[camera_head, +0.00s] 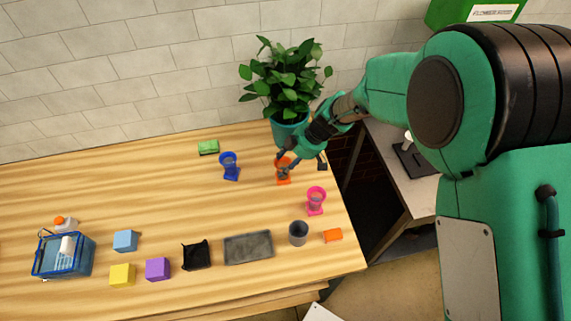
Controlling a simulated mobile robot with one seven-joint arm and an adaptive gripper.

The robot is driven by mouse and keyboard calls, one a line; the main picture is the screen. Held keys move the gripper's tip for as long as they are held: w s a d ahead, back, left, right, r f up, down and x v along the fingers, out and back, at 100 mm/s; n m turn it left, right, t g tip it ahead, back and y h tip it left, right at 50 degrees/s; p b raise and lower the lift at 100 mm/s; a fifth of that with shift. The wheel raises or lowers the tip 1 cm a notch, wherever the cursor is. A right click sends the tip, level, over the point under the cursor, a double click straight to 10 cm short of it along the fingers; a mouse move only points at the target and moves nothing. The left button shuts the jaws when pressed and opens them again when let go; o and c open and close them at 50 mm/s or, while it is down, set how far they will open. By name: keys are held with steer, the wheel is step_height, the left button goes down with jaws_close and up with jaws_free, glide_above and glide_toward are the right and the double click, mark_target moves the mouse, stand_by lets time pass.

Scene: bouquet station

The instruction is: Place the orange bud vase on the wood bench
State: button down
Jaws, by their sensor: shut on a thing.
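The orange bud vase (284,180) is at the right part of the wood bench (120,190), near the potted plant. My gripper (286,170) is over it and shut on its upper part, partly hiding it. The vase looks upright. I cannot tell whether its base touches the bench or is slightly above it.
A blue vase (230,168) stands to the left and a pink vase (315,201) in front right. The potted plant (287,85) is just behind. A grey tray (248,247), dark cup (298,234) and orange block (333,236) are near the front. The bench's centre-left is clear.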

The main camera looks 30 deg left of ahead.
steer(key=shift+f, duration=0.1)
steer(key=c, duration=1.1)
jaws_free()
steer(key=v, duration=1.2)
